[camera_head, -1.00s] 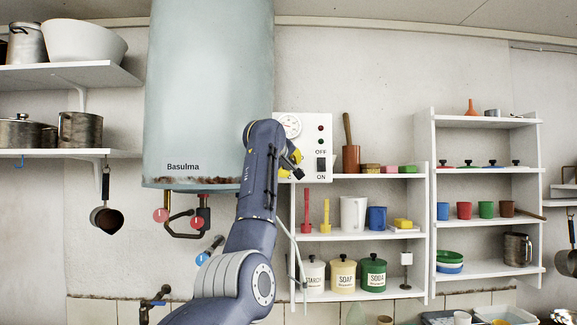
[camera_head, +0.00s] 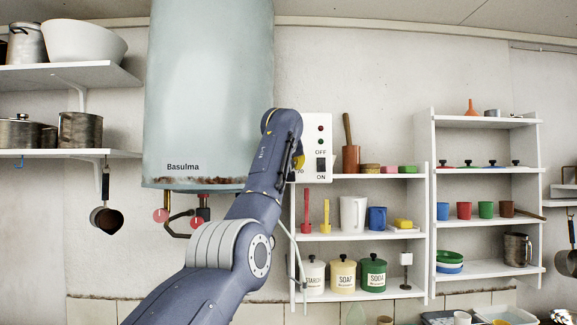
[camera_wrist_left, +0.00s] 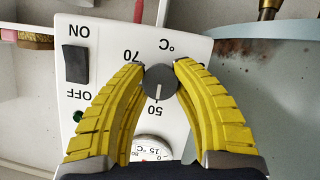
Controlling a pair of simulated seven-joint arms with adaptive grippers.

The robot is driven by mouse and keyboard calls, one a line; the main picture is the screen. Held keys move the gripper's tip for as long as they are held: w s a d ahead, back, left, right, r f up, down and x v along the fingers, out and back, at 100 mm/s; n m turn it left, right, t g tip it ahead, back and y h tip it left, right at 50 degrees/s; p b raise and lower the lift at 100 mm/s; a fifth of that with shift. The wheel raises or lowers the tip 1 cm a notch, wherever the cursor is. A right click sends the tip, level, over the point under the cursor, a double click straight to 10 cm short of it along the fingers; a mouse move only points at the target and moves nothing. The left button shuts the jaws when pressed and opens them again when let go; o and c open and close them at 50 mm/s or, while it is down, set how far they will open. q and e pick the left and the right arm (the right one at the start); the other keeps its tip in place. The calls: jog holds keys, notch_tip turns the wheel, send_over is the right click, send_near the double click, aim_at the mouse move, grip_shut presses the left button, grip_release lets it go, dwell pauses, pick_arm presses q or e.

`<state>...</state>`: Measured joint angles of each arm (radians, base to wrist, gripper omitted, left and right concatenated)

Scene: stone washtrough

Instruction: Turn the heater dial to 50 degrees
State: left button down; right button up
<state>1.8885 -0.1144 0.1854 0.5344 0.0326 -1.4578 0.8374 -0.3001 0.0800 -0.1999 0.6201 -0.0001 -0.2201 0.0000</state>
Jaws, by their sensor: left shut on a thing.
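The heater control panel (camera_head: 316,140) is a white box beside the boiler. The left wrist view shows it upside down (camera_wrist_left: 100,35). The dark round heater dial (camera_wrist_left: 160,80) sits between the yellow fingers of my left gripper (camera_wrist_left: 161,72), which is shut on it. The dial's white pointer line points down in that view, at the printed 50. A printed 70 shows at the upper left of the dial; other marks are partly covered by the fingers. In the head view my left gripper (camera_head: 298,161) is at the panel's left side, and my arm hides the dial.
The pale blue boiler (camera_head: 205,90) stands left of the panel. A black ON/OFF switch (camera_wrist_left: 75,63) is on the panel, and a round gauge (camera_wrist_left: 152,148) is partly visible. A shelf of cups and canisters (camera_head: 362,176) is just below and right.

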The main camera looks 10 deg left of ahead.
pick_arm(q)
jog(key=shift+f, duration=0.1)
dwell(0.3)
jog(key=c, duration=0.9)
grip_release()
jog(key=v, duration=1.2)
